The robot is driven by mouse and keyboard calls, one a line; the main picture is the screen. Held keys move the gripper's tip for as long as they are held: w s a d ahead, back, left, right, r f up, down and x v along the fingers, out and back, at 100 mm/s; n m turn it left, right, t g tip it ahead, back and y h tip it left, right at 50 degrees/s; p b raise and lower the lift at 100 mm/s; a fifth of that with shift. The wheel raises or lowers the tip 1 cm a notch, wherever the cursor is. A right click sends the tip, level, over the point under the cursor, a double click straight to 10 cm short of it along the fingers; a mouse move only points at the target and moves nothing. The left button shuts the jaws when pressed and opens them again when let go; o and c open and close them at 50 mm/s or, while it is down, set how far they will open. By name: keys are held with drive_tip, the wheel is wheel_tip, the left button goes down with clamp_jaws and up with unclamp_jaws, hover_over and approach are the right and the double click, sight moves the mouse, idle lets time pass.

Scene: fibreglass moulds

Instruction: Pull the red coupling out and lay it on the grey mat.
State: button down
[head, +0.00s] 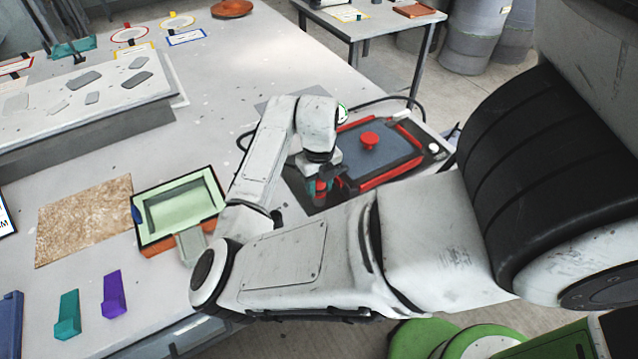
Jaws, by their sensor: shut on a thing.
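My gripper (322,187) is low over the table at the left end of a red-framed device (385,170). It is shut on a small red part, which looks like the red coupling (320,185). The fingers and wrist hide most of it, so I cannot tell whether it is still seated or free.
The device has a blue-grey lid with a red knob (369,140). A black hose (385,98) curves behind it. A green-lined mould (180,208), a brown fibre sheet (82,220), and teal (67,315) and purple (113,295) tools lie left. Table between them is clear.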

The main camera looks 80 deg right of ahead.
drive_tip(key=shift+r, duration=0.1)
drive_tip(key=shift+r+p, duration=2.1)
drive_tip(key=shift+r, duration=0.85)
drive_tip(key=shift+s+f, duration=0.1)
